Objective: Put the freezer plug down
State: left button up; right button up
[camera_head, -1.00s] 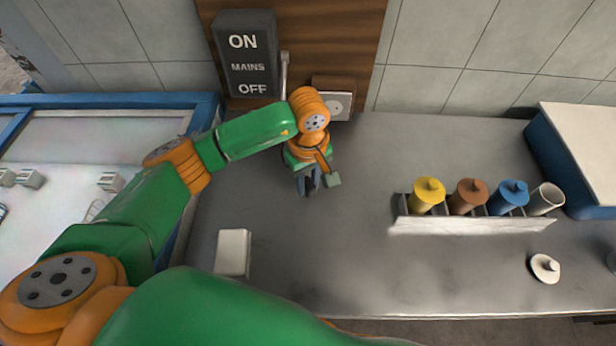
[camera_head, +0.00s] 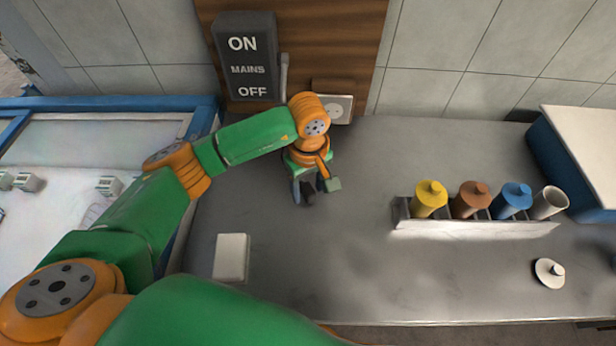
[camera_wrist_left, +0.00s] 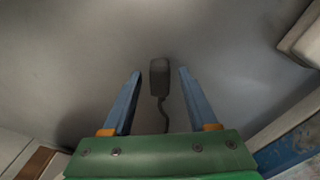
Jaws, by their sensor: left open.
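The freezer plug (camera_wrist_left: 159,76) is a dark grey block with a dark cord. In the left wrist view it lies on the grey counter between the fingers of my left gripper (camera_wrist_left: 160,93), with a gap on both sides. The gripper is open and holds nothing. In the head view my left gripper (camera_head: 308,195) points down at the counter below the wall socket, and the plug (camera_head: 308,193) shows only as a small dark shape between its fingers. My right gripper is not in view.
The wall socket (camera_head: 341,106) is on the wooden panel beside the mains switch box (camera_head: 246,58). A white box (camera_head: 231,258) stands on the counter (camera_head: 340,265) at front left. A rack (camera_head: 470,229) with coloured-capped containers and a white lid (camera_head: 549,272) are at right. The middle counter is clear.

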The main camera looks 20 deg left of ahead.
aim_at(308, 189)
pick_arm(q)
notch_tip(308, 189, up, 13)
jog(key=b, duration=0.2)
jog(key=shift+f, duration=0.15)
